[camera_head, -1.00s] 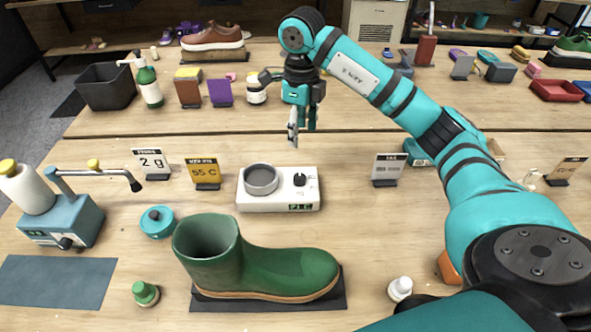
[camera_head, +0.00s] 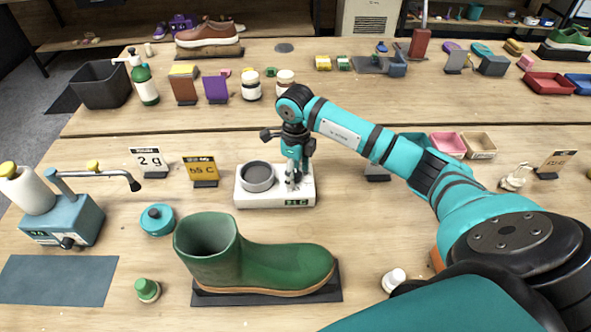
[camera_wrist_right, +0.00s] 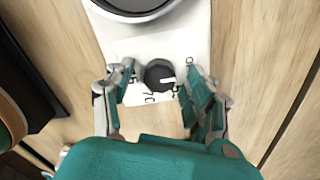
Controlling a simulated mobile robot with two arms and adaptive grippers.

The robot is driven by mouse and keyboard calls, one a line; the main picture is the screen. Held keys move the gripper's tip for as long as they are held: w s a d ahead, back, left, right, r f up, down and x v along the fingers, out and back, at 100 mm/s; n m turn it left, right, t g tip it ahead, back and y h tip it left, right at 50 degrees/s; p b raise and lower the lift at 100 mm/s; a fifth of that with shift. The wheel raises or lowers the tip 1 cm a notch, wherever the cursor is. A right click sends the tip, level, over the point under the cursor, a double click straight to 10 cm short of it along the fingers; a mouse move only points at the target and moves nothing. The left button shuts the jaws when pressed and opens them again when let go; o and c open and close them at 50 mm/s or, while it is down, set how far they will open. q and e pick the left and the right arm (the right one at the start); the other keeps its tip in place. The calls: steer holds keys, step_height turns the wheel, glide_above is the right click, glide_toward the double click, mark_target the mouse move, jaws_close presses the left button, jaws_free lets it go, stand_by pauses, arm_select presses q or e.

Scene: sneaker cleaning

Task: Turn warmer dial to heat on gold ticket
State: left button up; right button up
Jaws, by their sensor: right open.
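The white warmer (camera_head: 246,200) stands on the table behind the green boot, with a grey round cup (camera_head: 257,177) on its left part. Its black dial (camera_wrist_right: 159,76) shows in the right wrist view, with a white pointer mark and printed numbers around it. The gold ticket (camera_head: 201,170) stands left of the warmer and seems to read 55 C. My right gripper (camera_head: 293,181) is over the dial. In the right wrist view its fingers (camera_wrist_right: 162,90) are open, one on each side of the dial and apart from it. My left gripper is not in view.
A white ticket (camera_head: 149,161) and a blue pump device (camera_head: 62,220) stand to the left. A teal round pot (camera_head: 157,219) sits front left of the warmer.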

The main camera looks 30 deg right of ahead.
steer(key=shift+c, duration=0.2)
jaws_close()
steer(key=shift+m, duration=0.3)
steer(key=m+b, duration=0.1)
steer(key=m, duration=0.1)
steer(key=shift+m, duration=0.4)
steer(key=m, duration=0.2)
steer(key=shift+m, duration=0.3)
steer(key=m, duration=0.5)
steer(key=shift+r+m+b, duration=0.1)
steer(key=shift+m+b, duration=0.2)
